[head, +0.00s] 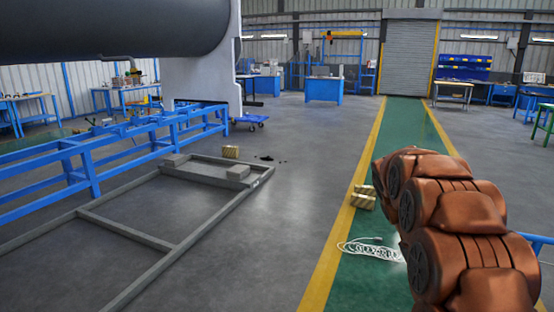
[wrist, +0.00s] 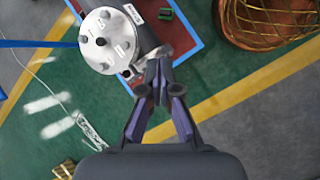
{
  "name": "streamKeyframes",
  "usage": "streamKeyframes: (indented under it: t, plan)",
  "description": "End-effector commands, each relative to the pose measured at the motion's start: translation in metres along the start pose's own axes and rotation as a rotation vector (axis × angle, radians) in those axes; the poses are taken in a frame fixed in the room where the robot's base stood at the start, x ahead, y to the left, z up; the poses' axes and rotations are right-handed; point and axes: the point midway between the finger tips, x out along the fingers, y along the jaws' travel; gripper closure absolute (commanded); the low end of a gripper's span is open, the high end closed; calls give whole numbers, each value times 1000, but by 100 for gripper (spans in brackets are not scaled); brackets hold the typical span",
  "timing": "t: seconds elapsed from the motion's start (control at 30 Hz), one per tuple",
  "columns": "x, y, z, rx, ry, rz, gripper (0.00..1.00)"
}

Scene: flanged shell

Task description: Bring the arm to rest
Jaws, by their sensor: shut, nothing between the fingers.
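My gripper (wrist: 158,72) shows in the wrist view with its two fingers drawn together at the tips and nothing between them. Just beyond the tips in the picture is a grey cylindrical body with a pale round flange face (wrist: 107,40) at its end. The fingertips overlap its lower edge in the picture; I cannot tell the gap in depth. The gripper is not visible in the head view.
A large dark cylinder (head: 110,28) stands above blue rails (head: 120,150) at left. A grey floor frame (head: 130,235) lies before it. White cable (head: 372,249) and small boxes (head: 362,198) lie on the green lane. A copper-coloured basket (wrist: 262,18) is at upper right.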

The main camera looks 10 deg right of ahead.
Motion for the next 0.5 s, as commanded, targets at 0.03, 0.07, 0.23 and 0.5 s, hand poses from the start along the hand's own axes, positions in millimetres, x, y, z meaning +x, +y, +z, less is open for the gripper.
streamKeyframes:
  t: [0.03, 0.07, 0.23, 0.5]
  plan:
    - [-10, -12, 8, 11, 18, -4, 100]
    - [-13, -19, 11, 18, 26, -10, 100]
    - [-30, -61, 28, 60, 74, -42, 100]
    - [-48, -129, 62, 131, 139, -105, 100]
